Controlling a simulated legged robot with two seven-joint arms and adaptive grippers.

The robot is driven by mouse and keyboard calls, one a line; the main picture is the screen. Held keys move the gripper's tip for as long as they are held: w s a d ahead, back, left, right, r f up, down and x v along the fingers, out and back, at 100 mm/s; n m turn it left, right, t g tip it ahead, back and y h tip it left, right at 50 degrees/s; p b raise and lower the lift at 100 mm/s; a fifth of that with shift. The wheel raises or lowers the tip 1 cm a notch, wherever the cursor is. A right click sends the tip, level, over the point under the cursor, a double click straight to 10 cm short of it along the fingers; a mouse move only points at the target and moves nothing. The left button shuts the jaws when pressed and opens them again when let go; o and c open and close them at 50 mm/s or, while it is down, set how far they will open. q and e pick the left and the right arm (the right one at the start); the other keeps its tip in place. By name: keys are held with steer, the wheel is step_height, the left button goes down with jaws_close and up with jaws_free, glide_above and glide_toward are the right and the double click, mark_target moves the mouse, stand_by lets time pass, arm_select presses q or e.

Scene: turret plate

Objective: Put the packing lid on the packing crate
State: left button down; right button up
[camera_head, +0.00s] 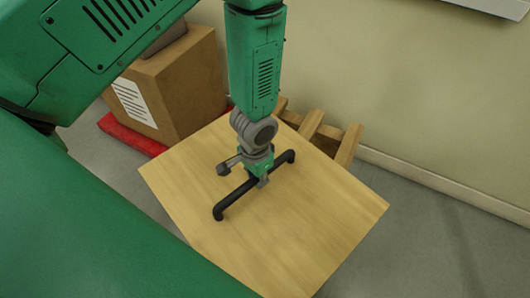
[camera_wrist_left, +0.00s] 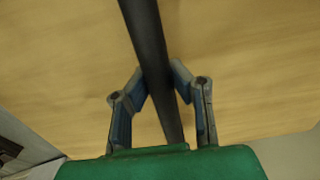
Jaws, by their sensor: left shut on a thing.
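The packing lid (camera_head: 310,215) is a flat, light wooden panel with a black bar handle (camera_head: 233,197) across its middle. My left gripper (camera_head: 262,180) comes down from above and is shut on the handle. In the left wrist view, the two fingers (camera_wrist_left: 162,85) stand on either side of the black handle (camera_wrist_left: 148,40), with the lid's wood (camera_wrist_left: 240,50) behind. Whether the lid rests on something or hangs free cannot be told. No packing crate shows clearly; a wooden slatted frame (camera_head: 312,124) shows partly behind the lid's far edge. My right gripper is not in view.
A brown cardboard box (camera_head: 185,85) with a white label stands on a red base (camera_head: 125,135) at the back left. A pale wall (camera_head: 420,90) runs along the back right. Grey floor (camera_head: 440,240) is clear at the right.

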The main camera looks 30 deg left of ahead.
arm_select(q)
steer(key=shift+s+n, duration=1.15)
steer(key=shift+n, duration=0.45)
